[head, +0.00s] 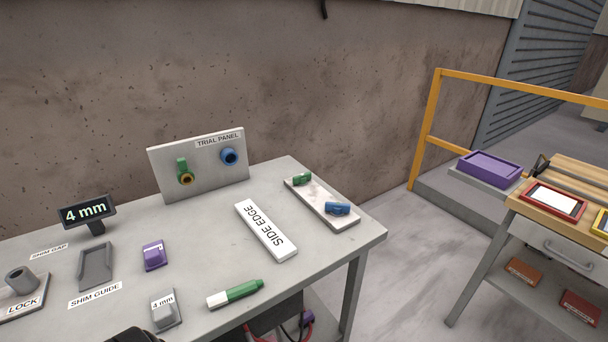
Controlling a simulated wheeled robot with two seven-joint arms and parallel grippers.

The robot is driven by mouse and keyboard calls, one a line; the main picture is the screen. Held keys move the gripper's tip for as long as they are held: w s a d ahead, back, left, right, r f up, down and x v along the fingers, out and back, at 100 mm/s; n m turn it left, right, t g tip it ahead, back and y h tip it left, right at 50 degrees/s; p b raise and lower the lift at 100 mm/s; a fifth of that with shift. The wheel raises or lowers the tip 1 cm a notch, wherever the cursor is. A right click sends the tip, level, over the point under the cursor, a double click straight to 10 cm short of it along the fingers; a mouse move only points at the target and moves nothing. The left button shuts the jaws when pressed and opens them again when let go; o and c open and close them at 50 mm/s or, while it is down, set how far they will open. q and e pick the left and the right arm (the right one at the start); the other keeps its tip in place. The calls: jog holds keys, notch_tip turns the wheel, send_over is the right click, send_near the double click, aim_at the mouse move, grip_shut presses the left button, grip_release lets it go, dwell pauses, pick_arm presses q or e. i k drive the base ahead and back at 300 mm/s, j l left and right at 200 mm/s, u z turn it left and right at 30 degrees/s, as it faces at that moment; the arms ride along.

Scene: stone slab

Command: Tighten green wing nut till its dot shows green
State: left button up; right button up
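The white trial panel (205,186) stands upright at the back of the stone-grey table. On its left is a green fitting (182,165) with an upright tab above a brass-coloured ring. On its right is a round blue fitting (229,157). A small green piece (302,179) and a blue piece (337,209) lie on a pale tray (322,204) right of the panel. I cannot tell for sure which green part is the wing nut, and no indicator dot can be made out. Neither of my grippers shows clearly.
Nearer are a green-and-white marker (236,293), a purple block (154,256), a grey "4 mm" block (165,311), a shim guide (95,267), a "4 mm" display (86,212) and a lock block (20,283).

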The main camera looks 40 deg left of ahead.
aim_at(301, 180)
jog(key=i+l+u, duration=0.1)
jog(key=u, duration=0.3)
jog(key=i+l+u, duration=0.15)
jog(key=u, duration=0.3)
jog(key=i+l+u, duration=0.1)
jog(key=u, duration=0.3)
jog(key=l, duration=0.1)
